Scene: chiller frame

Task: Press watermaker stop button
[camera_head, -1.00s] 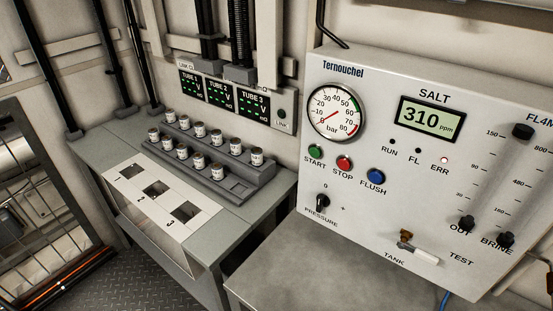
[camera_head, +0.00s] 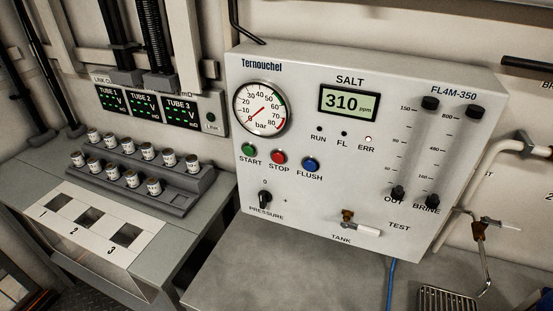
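The watermaker panel (camera_head: 300,215) is a white box marked Ternouchel, at the centre and right of the head view. Its red STOP button (camera_head: 278,157) sits between the green START button (camera_head: 249,150) and the blue FLUSH button (camera_head: 310,164). The pressure gauge (camera_head: 262,108) is above these buttons, its needle near the low end. The SALT display (camera_head: 348,102) reads 310 ppm. Neither of my grippers is in view.
A grey bench (camera_head: 260,262) lies below the panel. To its left, a counter (camera_head: 205,225) holds a stepped rack of small jars (camera_head: 185,200) and a white plate with three square holes (camera_head: 145,235). Pipes and a tap (camera_head: 480,222) are at right, above a metal grate (camera_head: 447,299).

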